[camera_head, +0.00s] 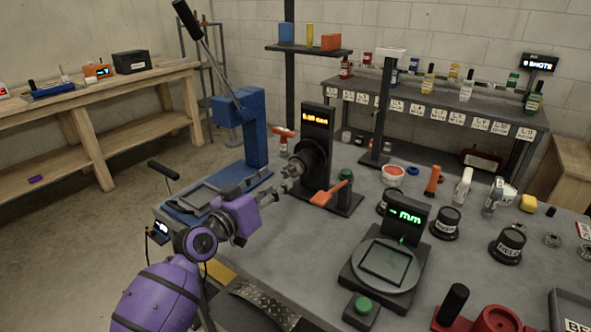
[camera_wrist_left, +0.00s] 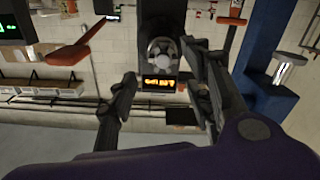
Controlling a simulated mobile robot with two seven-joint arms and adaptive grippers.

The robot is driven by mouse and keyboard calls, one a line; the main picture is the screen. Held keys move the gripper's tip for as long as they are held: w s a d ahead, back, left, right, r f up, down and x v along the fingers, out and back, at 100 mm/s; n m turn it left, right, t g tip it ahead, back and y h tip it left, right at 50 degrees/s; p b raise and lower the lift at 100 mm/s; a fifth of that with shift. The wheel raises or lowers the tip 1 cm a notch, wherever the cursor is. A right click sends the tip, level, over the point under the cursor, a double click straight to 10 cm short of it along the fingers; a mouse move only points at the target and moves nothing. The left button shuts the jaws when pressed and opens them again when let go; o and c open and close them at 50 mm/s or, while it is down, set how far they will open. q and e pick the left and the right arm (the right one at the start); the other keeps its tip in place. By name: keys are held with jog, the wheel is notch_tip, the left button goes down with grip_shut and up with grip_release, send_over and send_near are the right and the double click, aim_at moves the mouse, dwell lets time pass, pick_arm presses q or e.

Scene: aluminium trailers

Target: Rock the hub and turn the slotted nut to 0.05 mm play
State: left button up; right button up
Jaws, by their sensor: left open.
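The black hub (camera_head: 313,155) is mounted on a dark stand with an amber display (camera_head: 317,117); I cannot read its figures surely. In the wrist view, which is upside down, the hub's silver centre (camera_wrist_left: 163,52) faces me; I take this for the slotted nut, but its slots do not show clearly. My left gripper (camera_head: 292,177) is open just in front of the hub face. In the wrist view its fingers (camera_wrist_left: 160,62) stand apart on either side of the hub's centre, holding nothing; contact cannot be told. My right gripper is not in view.
An orange-handled lever (camera_head: 332,193) sticks out beside the hub stand. A blue press (camera_head: 240,130) stands to the left. A green-lit "mm" display (camera_head: 404,216) with a round plate stands front right. Black pots (camera_head: 445,223) and small parts fill the right.

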aim_at(287, 175)
pick_arm(q)
jog(key=shift+w+d+r, duration=0.15)
jog(key=shift+w+d, duration=0.15)
jog(key=shift+w, duration=0.1)
jog(key=x, duration=0.5)
jog(key=shift+w+d, duration=0.2)
jog(key=shift+w, duration=0.05)
jog(key=shift+w+d, duration=0.1)
jog(key=shift+w, duration=0.05)
jog(key=c, duration=1.1)
jog(key=shift+o, duration=0.2)
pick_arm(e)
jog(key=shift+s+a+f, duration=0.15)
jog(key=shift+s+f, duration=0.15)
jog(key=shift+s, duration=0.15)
pick_arm(q)
jog(key=shift+n, duration=0.3)
